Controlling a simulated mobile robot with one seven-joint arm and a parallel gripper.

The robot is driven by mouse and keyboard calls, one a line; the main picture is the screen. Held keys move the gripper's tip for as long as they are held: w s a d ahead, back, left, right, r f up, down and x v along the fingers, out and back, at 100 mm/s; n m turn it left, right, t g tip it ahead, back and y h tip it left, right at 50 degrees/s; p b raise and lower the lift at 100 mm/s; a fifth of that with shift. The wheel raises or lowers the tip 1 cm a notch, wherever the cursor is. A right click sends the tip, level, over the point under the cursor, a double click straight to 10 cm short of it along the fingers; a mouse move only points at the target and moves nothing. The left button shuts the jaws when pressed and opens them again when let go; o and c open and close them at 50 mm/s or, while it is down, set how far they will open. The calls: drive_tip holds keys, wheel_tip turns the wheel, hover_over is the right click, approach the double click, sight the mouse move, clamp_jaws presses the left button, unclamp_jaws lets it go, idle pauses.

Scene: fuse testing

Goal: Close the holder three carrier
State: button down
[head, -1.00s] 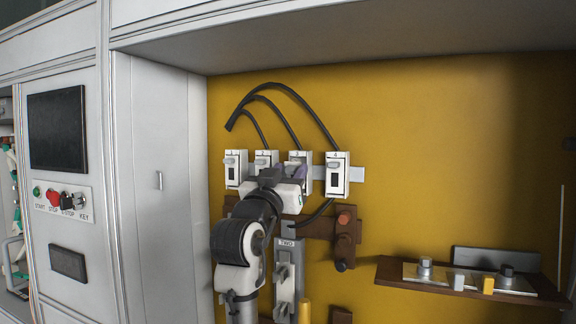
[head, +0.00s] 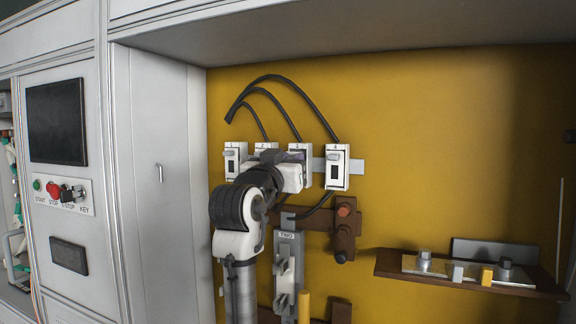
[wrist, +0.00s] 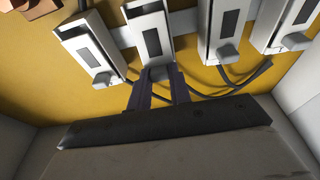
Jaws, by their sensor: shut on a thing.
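Holder three (wrist: 146,18) is a white block with a dark window, second from the left in the wrist view, which is turned over relative to the head view. In the head view only its top (head: 293,146) shows above my gripper. Its carrier's grey tab (wrist: 157,72) sits between the dark purple fingers of my gripper (wrist: 158,82), which is shut on it. In the head view my gripper (head: 296,157) covers most of holder three. How far the carrier is closed I cannot tell.
Holder four (head: 337,168) stands close on the right; holder two (head: 264,148) and holder one (head: 234,160) are on the left. Black cables (head: 300,92) arch above. A brown block (head: 345,228) and a shelf with small parts (head: 470,270) lie lower right.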

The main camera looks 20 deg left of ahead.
drive_tip(key=shift+w+r+g, duration=0.4)
drive_tip(key=shift+w+g, duration=0.1)
drive_tip(key=shift+g, duration=0.5)
drive_tip(key=shift+s+f+t, duration=0.1)
drive_tip(key=shift+s+t, duration=0.1)
drive_tip(key=shift+t, duration=0.2)
drive_tip(key=c, duration=1.3)
unclamp_jaws()
